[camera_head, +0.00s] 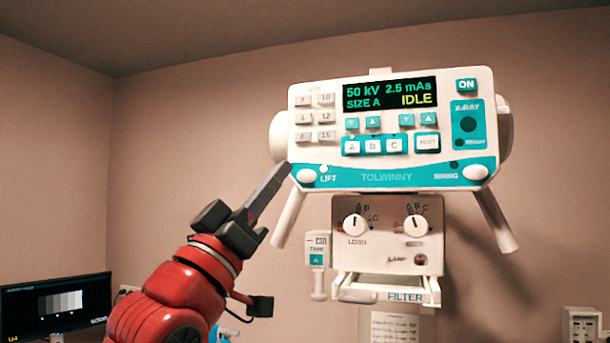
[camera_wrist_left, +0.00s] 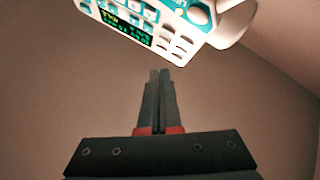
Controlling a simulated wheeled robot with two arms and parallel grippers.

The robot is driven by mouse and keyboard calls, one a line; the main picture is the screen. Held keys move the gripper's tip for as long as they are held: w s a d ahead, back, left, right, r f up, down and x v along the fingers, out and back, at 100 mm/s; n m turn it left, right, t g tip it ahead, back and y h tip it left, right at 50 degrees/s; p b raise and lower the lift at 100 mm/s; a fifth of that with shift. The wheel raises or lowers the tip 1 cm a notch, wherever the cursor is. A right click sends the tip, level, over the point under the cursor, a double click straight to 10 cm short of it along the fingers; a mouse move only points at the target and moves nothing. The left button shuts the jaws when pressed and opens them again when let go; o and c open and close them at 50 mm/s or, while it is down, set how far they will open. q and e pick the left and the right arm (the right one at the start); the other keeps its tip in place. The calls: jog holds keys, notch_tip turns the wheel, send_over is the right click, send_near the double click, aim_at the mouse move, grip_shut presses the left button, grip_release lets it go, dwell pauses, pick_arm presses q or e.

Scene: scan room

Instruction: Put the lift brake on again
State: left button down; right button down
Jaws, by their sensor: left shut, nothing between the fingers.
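The white X-ray head (camera_head: 300,133) has a teal control strip. The LIFT knob (camera_head: 307,175), a white oval, sits at the strip's lower left with a pale, bright lamp just above it. The matching SWING knob (camera_head: 475,172) is at the lower right, and its lamp is dark. My left gripper (camera_head: 284,168) is shut and empty, its fingertips just left of the LIFT knob in the head view. In the left wrist view the shut fingers (camera_wrist_left: 160,75) point toward the panel, with the LIFT knob (camera_wrist_left: 198,15) ahead; contact does not show. My right gripper is out of view.
Two white handles (camera_head: 288,220) slant down from the head's sides. A collimator box (camera_head: 385,234) with two dials hangs below, and a tape unit (camera_head: 317,252) hangs at its left. A monitor (camera_head: 55,305) stands at lower left. The display (camera_head: 390,94) reads IDLE.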

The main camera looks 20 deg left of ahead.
aim_at(307, 176)
pick_arm(q)
jog(key=shift+w+d, duration=0.1)
jog(key=shift+w, duration=4.35)
jog(key=shift+w, duration=0.1)
jog(key=shift+w, duration=0.35)
jog(key=shift+w, duration=0.35)
jog(key=shift+s, duration=0.1)
jog(key=shift+s+b, duration=0.3)
jog(key=shift+s, duration=0.45)
